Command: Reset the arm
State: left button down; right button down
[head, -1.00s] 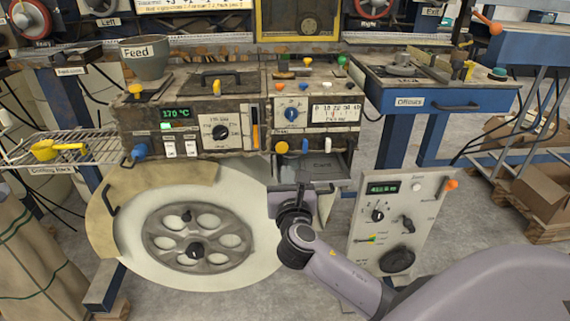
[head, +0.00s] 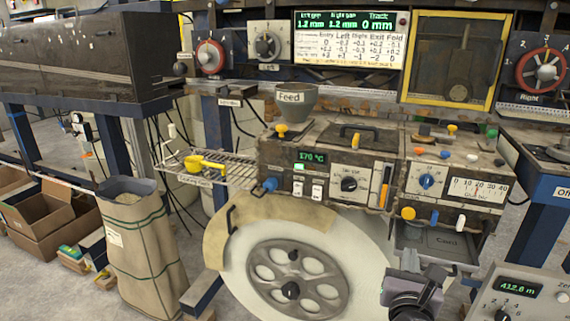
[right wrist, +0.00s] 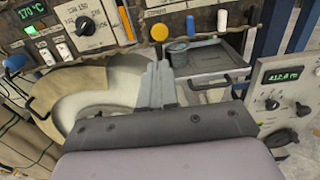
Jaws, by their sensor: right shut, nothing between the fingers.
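My right gripper (head: 410,262) is at the lower right of the head view, in front of the right side of the large pale reel (head: 345,245) and below the front of the laminating machine (head: 330,150). In the right wrist view its fingers (right wrist: 157,72) are together with nothing between them. They point toward the machine front, near the open drawer (right wrist: 225,75) under the orange knob. The gripper appears apart from the drawer and the reel. My left gripper is not in view.
A wire rack (head: 225,170) with a yellow scoop (head: 200,163) juts out left of the machine. A tall sack (head: 140,240) and cardboard boxes (head: 45,215) stand at the left. A control panel (head: 525,293) reading 412.8 m stands close at the right.

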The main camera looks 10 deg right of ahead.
jog(key=s+a+f+m+g+y, duration=0.1)
jog(key=s+a+f+m+y, duration=0.1)
jog(key=f+m, duration=0.25)
jog(key=s+a+f+m+g+y+p, duration=0.1)
jog(key=s+a+f+m+y, duration=0.15)
jog(key=f, duration=0.25)
jog(key=s+a+f+m+g+y, duration=0.1)
jog(key=s+a+f+m+y, duration=0.15)
jog(key=f+m, duration=0.2)
jog(key=s+a+f+m+g+y, duration=0.1)
jog(key=s+a+f+m+y, duration=0.1)
jog(key=s+m, duration=0.4)
jog(key=s+a+f+m+g+y+p, duration=0.1)
jog(key=s+f+m, duration=0.4)
jog(key=m, duration=0.5)
jog(key=shift+s+a+f+y, duration=0.3)
jog(key=shift+s+a+y, duration=0.3)
jog(key=shift+a, duration=0.35)
jog(key=shift+w, duration=0.15)
